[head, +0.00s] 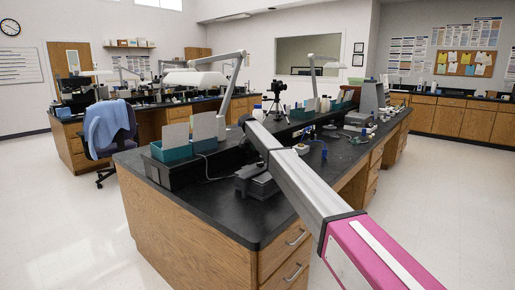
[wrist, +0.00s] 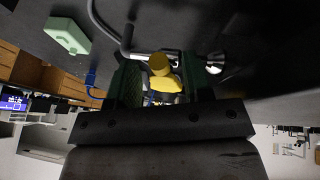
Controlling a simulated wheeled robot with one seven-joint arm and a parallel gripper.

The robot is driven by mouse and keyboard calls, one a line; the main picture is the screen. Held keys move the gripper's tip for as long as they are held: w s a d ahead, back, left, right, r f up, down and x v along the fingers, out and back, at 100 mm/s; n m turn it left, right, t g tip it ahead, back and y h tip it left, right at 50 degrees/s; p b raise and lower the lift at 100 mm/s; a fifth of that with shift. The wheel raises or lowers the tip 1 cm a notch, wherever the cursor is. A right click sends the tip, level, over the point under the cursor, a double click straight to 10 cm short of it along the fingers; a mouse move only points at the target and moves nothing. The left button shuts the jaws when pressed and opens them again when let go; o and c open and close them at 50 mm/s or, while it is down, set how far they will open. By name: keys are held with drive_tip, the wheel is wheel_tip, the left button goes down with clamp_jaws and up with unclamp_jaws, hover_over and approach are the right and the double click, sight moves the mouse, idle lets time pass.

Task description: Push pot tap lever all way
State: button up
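In the wrist view, a silver metal tap with a curved pipe (wrist: 112,32) stands beyond my gripper (wrist: 166,70). A yellow knob-like part (wrist: 160,64), which looks like the tap lever, shows between the two dark green fingers. The fingers stand apart on either side of it, and I cannot tell whether either one touches it. What lies behind the yellow part is mostly hidden. In the head view, my arm reaches over the dark counter (head: 140,158), and I cannot make out the fingers or the lever there.
A pale green block (wrist: 67,35) and a blue item (wrist: 91,77) show in the wrist view. A blue-draped chair (head: 110,125) is left; the floor in front is clear.

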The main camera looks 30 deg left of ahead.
drive_tip(key=v, duration=1)
drive_tip(key=shift+s+r, duration=0.2)
drive_tip(key=shift+r, duration=0.15)
